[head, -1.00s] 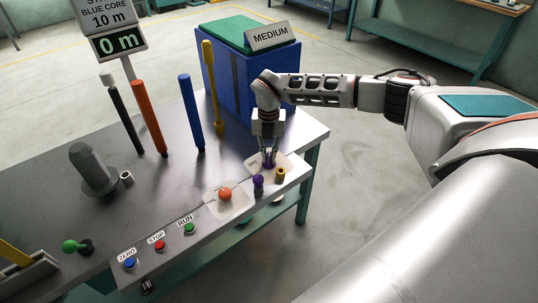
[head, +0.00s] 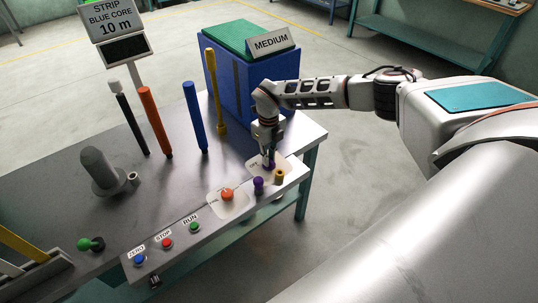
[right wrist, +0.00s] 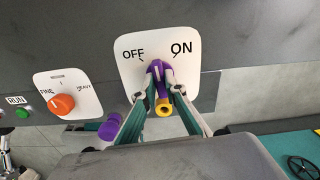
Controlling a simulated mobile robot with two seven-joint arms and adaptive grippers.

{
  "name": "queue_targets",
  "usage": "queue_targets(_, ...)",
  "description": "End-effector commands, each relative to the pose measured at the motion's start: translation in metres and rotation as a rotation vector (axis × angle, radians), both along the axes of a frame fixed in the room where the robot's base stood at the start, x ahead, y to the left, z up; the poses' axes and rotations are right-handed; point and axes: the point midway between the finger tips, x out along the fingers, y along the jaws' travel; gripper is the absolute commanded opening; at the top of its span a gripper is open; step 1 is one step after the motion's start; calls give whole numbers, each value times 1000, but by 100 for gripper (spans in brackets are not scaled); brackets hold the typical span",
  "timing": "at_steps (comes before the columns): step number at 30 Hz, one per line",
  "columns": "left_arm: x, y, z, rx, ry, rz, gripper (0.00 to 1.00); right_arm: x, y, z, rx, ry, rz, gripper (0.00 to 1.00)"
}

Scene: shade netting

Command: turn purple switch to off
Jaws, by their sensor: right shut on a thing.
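The purple switch (right wrist: 157,70) is on a white plate (right wrist: 128,72) marked OFF on the left and ON on the right in the right wrist view. My right gripper (right wrist: 160,82) is shut on the switch, its fingertips on either side and partly hiding it. The lever appears to stand between the two marks; its exact setting is hard to tell. In the head view, my right gripper (head: 268,160) reaches down to the plate at the table's right end, and only a bit of purple shows. My left gripper is not in view.
A purple knob (head: 258,184) and a yellow ring-like part (head: 279,177) stand close by the gripper. An orange dial (head: 227,194) and blue, red and green buttons line the front edge. A blue bin (head: 250,85) and upright rods stand behind.

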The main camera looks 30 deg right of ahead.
Motion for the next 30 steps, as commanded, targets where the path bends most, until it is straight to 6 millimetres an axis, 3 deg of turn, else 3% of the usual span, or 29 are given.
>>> queue_targets(10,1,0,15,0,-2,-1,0,0,0,1,0,1,325,0)
queue_targets(18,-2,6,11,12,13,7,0,0,0,1,0,1,532,0)
queue_targets(30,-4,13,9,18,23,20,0,0,0,0,0,1,688,0)
